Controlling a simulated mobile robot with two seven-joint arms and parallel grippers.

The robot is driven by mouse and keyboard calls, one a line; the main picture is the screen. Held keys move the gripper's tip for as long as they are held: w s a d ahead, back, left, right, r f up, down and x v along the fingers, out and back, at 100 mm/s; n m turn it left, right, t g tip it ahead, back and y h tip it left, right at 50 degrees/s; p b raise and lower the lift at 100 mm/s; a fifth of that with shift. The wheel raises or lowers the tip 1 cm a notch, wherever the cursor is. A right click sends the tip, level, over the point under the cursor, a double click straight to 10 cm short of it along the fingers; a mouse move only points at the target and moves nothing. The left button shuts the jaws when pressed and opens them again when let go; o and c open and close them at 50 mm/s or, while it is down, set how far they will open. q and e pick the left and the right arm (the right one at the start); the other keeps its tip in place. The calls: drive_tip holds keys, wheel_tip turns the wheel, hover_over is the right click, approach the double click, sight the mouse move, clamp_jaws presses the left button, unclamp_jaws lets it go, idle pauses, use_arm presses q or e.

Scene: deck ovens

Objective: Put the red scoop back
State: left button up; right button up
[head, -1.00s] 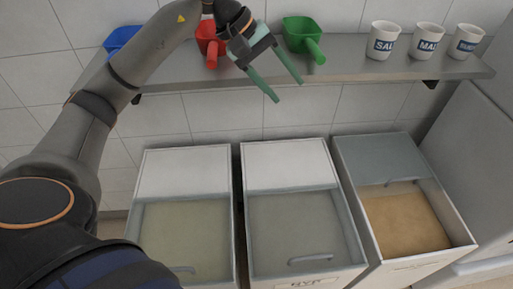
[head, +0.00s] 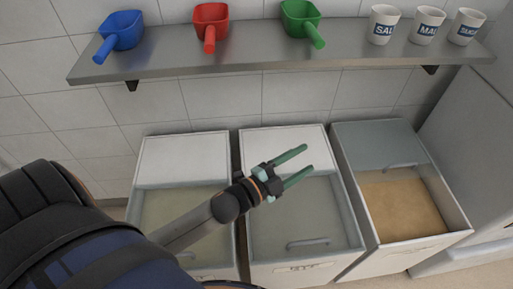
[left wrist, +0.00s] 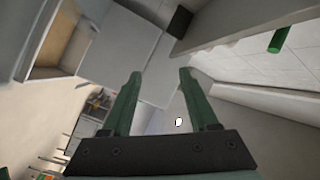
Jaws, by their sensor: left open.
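The red scoop (head: 210,24) rests on the metal wall shelf (head: 270,59), between the blue scoop (head: 121,32) and the green scoop (head: 301,21). Its handle points toward me over the shelf's front edge. My left gripper (head: 298,163) is open and empty, below the shelf and in front of the middle bin. It is well apart from the red scoop. In the left wrist view, the two green fingers (left wrist: 158,90) are spread with nothing between them. The green handle of a scoop (left wrist: 279,38) shows at upper right there. My right gripper is not in view.
Three labelled white mugs (head: 425,27) stand at the shelf's right end. Below are three bins: left (head: 183,158), middle (head: 284,147) and right (head: 377,146), with flour-like contents. A pale cabinet (head: 450,150) stands at far right. Open space lies between shelf and bins.

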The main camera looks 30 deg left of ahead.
use_arm(q)
drive_tip(key=s+f+n+g+y, duration=0.1)
drive_tip(key=s+f+n+g, duration=0.1)
drive_tip(key=s+f+n, duration=0.2)
drive_tip(key=s+f+n+g+y, duration=0.2)
drive_tip(key=s+f+n+g, duration=0.1)
drive_tip(key=s+f+n, duration=0.2)
drive_tip(key=s+a+f+n+g+y, duration=0.1)
drive_tip(key=s+f+n+g, duration=0.1)
drive_tip(key=s+f+n, duration=0.2)
drive_tip(key=shift+s+a+f+g, duration=0.15)
drive_tip(key=shift+s+f, duration=0.5)
drive_tip(key=shift+f, duration=0.4)
drive_tip(key=shift+s+d+f+g, duration=0.1)
drive_tip(key=shift+s+f, duration=0.5)
drive_tip(key=shift+f, duration=0.4)
drive_tip(key=shift+s+a+f+g, duration=0.15)
drive_tip(key=shift+s+f, duration=0.5)
drive_tip(key=shift+f, duration=0.4)
drive_tip(key=shift+d, duration=0.1)
